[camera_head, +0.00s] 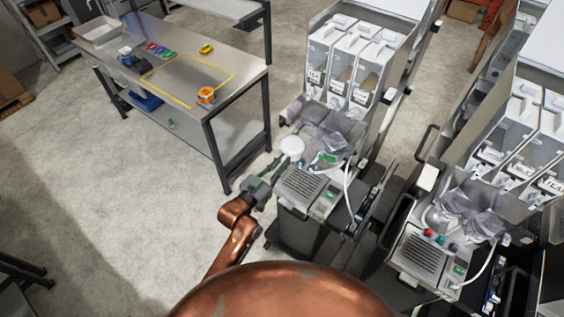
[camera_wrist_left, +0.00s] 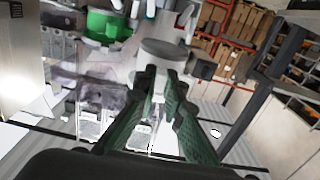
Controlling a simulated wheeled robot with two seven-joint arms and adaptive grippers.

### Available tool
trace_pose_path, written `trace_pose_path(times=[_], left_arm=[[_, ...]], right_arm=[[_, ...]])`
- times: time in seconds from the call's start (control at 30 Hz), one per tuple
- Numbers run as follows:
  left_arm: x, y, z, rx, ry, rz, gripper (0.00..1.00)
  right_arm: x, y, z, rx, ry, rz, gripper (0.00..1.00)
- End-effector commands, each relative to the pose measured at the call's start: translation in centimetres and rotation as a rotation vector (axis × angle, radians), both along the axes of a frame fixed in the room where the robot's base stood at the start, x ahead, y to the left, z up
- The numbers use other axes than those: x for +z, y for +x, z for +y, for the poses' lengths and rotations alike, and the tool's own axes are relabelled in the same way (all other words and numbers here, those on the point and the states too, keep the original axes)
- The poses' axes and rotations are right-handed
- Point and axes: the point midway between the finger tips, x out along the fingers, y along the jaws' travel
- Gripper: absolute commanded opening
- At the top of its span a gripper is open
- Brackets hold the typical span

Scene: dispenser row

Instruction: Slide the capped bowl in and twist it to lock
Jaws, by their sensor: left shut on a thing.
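The capped bowl (camera_head: 292,145), white and round, is at the end of my left gripper (camera_head: 266,180) in the head view, at the left front of the near dispenser machine (camera_head: 305,186). In the left wrist view the green fingers of my left gripper (camera_wrist_left: 160,80) close on the pale, round-topped bowl (camera_wrist_left: 165,50). A green ring (camera_wrist_left: 108,27) shows to the left of the bowl there; a green part (camera_head: 328,158) also shows on the machine in the head view. I cannot tell whether the bowl touches the machine. My right gripper is not in view.
Three labelled canisters (camera_head: 345,62) stand atop the near machine, with clear bags and a white hose (camera_head: 348,180) below. A second machine (camera_head: 425,250) stands at right. A steel table (camera_head: 185,75) with an orange item (camera_head: 206,96) is at left. Open floor lies between.

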Motion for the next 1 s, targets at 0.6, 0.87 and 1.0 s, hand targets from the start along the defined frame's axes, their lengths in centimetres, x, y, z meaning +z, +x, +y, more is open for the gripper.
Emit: trace_pose_path(times=[0.6,0.87,1.0], left_arm=[[0.1,1.9,-1.4,0.0,-0.001,-0.002,0.0],[0.2,2.7,-2.1,0.0,-0.002,-0.002,0.0],[0.1,3.0,-2.3,0.0,-0.001,-0.002,0.0]], right_arm=[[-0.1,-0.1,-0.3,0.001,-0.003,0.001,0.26],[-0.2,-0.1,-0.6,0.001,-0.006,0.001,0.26],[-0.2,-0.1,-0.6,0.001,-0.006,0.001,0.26]])
